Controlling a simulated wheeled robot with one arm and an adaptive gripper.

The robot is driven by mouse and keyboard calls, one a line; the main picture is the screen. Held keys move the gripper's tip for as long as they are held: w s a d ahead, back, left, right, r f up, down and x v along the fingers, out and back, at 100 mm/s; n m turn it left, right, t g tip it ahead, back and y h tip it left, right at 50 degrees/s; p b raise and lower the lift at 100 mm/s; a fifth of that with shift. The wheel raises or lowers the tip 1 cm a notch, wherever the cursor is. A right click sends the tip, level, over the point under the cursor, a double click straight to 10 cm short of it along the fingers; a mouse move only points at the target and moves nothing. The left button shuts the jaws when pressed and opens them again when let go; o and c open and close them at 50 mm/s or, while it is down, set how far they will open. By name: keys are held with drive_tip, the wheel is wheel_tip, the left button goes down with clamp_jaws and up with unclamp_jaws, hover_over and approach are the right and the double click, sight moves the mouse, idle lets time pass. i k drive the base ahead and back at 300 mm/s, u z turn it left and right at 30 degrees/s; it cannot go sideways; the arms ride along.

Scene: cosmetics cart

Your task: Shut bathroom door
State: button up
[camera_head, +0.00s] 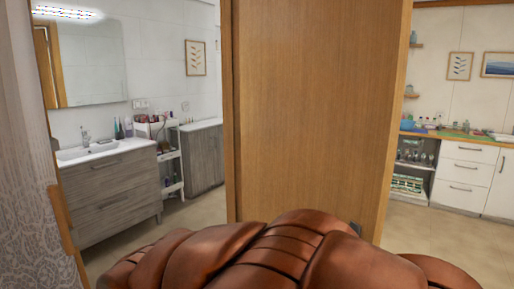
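The bathroom door (315,110) is a tall, light-brown wooden panel filling the middle of the view. It stands open, with the bathroom visible to its left through the wooden door frame (60,215). A narrow edge of the door shows along its left side. The door's lower end is hidden behind a brown, leather-like shape. A small dark piece shows low near the door's right side; I cannot tell what it is. No handle can be made out clearly. My gripper is not in view.
In the bathroom are a grey vanity (112,192), a mirror (85,62) and a white cart (169,165) with cosmetics. Right of the door are a counter with white drawers (465,175) and open tiled floor (425,232). The brown shape (290,250) fills the bottom foreground.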

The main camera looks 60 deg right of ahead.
sight(322, 82)
drive_tip(key=u, duration=1.8)
drive_tip(key=k, duration=2.95)
drive_tip(key=z, duration=3.05)
drive_tip(key=i, duration=0.6)
drive_tip(key=u, duration=1.15)
